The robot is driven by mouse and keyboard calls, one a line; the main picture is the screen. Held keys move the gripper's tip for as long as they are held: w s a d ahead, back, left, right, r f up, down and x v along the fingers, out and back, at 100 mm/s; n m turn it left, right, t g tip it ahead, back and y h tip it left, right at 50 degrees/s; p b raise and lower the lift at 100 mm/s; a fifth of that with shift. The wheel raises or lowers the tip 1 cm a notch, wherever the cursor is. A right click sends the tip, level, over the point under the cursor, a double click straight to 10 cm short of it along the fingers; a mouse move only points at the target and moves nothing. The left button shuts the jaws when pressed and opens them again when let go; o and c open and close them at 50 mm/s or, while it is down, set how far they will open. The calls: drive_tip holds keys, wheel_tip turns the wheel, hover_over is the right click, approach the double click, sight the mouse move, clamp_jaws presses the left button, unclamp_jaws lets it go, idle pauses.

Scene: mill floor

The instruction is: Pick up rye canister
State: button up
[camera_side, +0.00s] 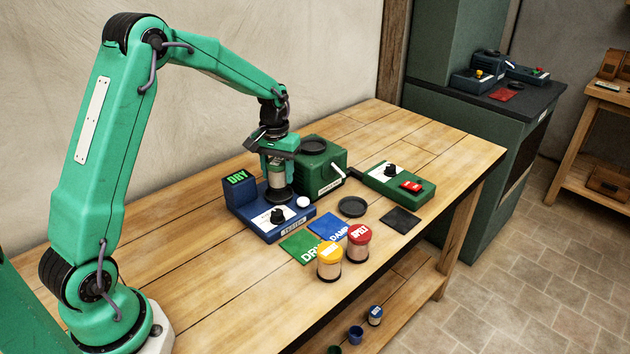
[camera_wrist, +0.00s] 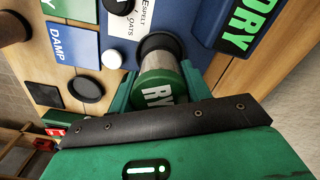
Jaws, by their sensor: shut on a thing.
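The rye canister (camera_wrist: 160,80) has a green lid with the letters RY showing and a pale body. In the wrist view it sits between my gripper's (camera_wrist: 158,88) two green fingers. In the side view my gripper (camera_side: 278,165) points down and is shut on the canister (camera_side: 277,180), upright over the black round seat (camera_side: 279,195) of the blue tester (camera_side: 262,225). I cannot tell whether its base touches the seat. The tester's display (camera_side: 237,178) reads DRY in green.
A yellow-lidded canister (camera_side: 330,262) and a red-lidded spelt canister (camera_side: 358,244) stand near the front edge, beside green and blue (camera_side: 328,227) mats. A green machine (camera_side: 318,170) stands close behind my gripper. A green box with a red switch (camera_side: 410,186) is to the right.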

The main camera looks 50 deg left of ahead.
drive_tip(key=s+d+r, duration=0.3)
drive_tip(key=d+r, duration=0.5)
drive_tip(key=d, duration=0.3)
drive_tip(key=shift+d, duration=0.15)
drive_tip(key=shift+s+f, duration=0.1)
drive_tip(key=s+d+f+m, duration=0.1)
drive_tip(key=s+d+m, duration=0.1)
drive_tip(key=s+d, duration=0.2)
drive_tip(key=s+d+f+m, duration=0.1)
drive_tip(key=s+d+m, duration=0.2)
drive_tip(key=d, duration=0.6)
drive_tip(key=shift+s+d+f, duration=0.3)
drive_tip(key=shift+s+d, duration=0.1)
drive_tip(key=shift+s, duration=0.55)
drive_tip(key=w+a+f, duration=0.2)
drive_tip(key=a, duration=0.1)
drive_tip(key=w+a+f, duration=0.2)
drive_tip(key=a, duration=0.1)
drive_tip(key=w+a+f, duration=0.2)
drive_tip(key=a+f, duration=0.1)
drive_tip(key=shift+w+a, duration=0.3)
drive_tip(key=shift+f, duration=0.1)
drive_tip(key=shift+f, duration=1.9)
